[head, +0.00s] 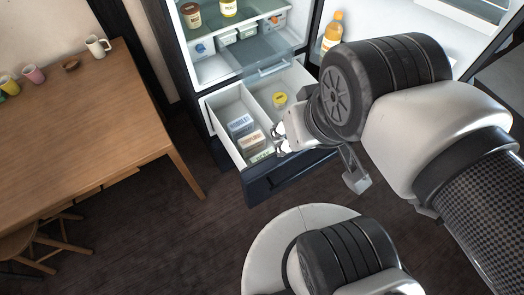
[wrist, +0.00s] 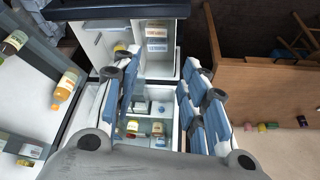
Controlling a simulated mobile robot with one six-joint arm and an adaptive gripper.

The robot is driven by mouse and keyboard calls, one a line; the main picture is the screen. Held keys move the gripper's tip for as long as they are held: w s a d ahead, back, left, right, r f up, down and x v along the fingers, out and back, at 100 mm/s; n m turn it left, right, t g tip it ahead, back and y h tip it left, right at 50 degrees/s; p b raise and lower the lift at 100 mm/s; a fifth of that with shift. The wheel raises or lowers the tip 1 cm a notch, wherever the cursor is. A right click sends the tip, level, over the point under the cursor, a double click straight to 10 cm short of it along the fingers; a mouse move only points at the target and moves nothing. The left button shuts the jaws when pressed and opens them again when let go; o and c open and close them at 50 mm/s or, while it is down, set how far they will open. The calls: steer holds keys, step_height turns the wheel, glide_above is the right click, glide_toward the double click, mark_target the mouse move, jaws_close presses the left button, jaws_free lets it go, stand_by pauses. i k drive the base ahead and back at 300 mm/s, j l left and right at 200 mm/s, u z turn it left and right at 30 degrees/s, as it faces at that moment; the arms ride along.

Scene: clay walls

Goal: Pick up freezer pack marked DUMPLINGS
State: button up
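Several freezer packs lie in the left compartment of the pulled-out drawer (head: 222,128). In the head view they are a blue-and-white pack (head: 240,123), a tan-and-white pack (head: 252,140) and a pale greenish pack (head: 262,155) nearest the drawer front. The labels are too small to read, so I cannot tell which is marked DUMPLINGS. Two packs, one bluish (wrist: 157,32) and one tan (wrist: 157,46), show between my fingers in the wrist view. My gripper (head: 281,140) is open and empty, above the drawer's front and right of the packs. Its fingers (wrist: 162,58) spread wide in the wrist view.
A yellow-lidded tub (head: 279,99) sits in the drawer's right compartment. Fridge shelves with jars and boxes (head: 226,36) rise behind it. The open door holds an orange bottle (head: 333,31). A wooden table (head: 85,120) with mugs stands left. Dark floor lies between.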

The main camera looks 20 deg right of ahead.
mark_target(254, 142)
steer(key=i+j+z, duration=0.2)
steer(key=j+z, duration=0.15)
steer(key=i+j+z, duration=0.1)
steer(key=j+z, duration=0.2)
steer(key=j, duration=0.25)
steer(key=i+j+z, duration=0.1)
steer(key=j+z, duration=0.25)
steer(key=j, duration=0.15)
